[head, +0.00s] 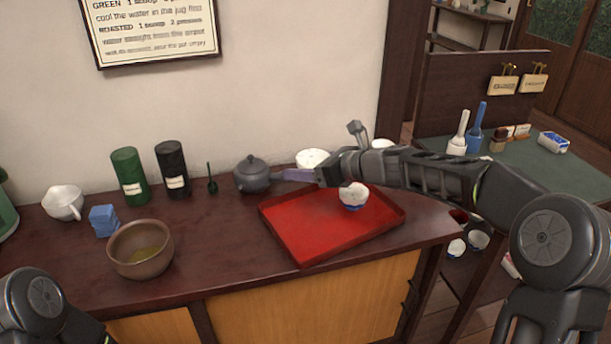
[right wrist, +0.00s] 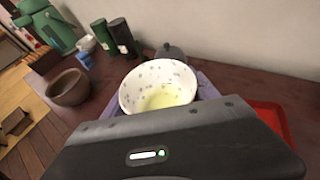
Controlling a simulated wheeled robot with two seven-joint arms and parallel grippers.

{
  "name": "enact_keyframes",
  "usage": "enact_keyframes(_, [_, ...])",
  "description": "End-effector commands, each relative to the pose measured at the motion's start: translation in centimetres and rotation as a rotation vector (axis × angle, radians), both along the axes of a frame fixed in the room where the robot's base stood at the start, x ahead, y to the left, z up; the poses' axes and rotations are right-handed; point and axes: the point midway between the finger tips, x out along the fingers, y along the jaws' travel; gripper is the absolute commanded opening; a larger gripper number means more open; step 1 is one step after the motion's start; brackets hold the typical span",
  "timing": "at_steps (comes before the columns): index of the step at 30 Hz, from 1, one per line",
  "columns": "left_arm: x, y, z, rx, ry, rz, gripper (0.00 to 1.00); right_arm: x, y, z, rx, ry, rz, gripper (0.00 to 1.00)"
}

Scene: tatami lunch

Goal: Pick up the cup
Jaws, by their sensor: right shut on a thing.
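My right gripper (head: 298,172) reaches in from the right over the counter, its purple fingers beside the grey teapot. It is shut on a white cup (head: 312,157), partly hidden behind the near finger. In the right wrist view the cup (right wrist: 158,88) is upright between the fingers, dotted, with pale yellow-green liquid inside. I cannot tell whether its base touches the counter. A second white and blue cup (head: 353,197) stands on the red tray (head: 300,240), below my right gripper's wrist. Only a link of my left arm shows at bottom left; its gripper is out of view.
The grey teapot (head: 252,175) stands close to the held cup. Left of it are a dark canister (head: 173,170), a green canister (head: 129,176), a brown bowl (head: 141,249), a blue block (head: 103,220) and a white jug (head: 63,203). The counter's front middle is clear.

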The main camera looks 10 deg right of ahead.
Motion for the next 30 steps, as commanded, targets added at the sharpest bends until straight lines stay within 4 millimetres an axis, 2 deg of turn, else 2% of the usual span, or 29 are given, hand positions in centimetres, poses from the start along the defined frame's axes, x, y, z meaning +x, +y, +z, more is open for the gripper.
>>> enact_keyframes(1, [0.0,0.0,0.6,0.0,0.0,0.0,0.26,0.0,0.0,1.3,-0.001,-0.004,-0.001,0.23])
enact_keyframes(3, [0.0,0.0,1.1,0.0,0.0,0.0,0.26,0.0,0.0,2.4,-0.001,-0.004,0.0,0.23])
enact_keyframes(15, [0.0,0.0,3.2,0.0,0.0,0.0,0.26,0.0,0.0,8.1,-0.001,-0.003,0.001,0.23])
enact_keyframes(22, [0.0,0.0,4.0,0.0,0.0,0.0,0.26,0.0,0.0,10.7,0.0,-0.002,-0.001,0.23])
enact_keyframes(30, [0.0,0.0,4.6,0.0,0.0,0.0,0.26,0.0,0.0,12.5,0.001,-0.002,0.0,0.23])
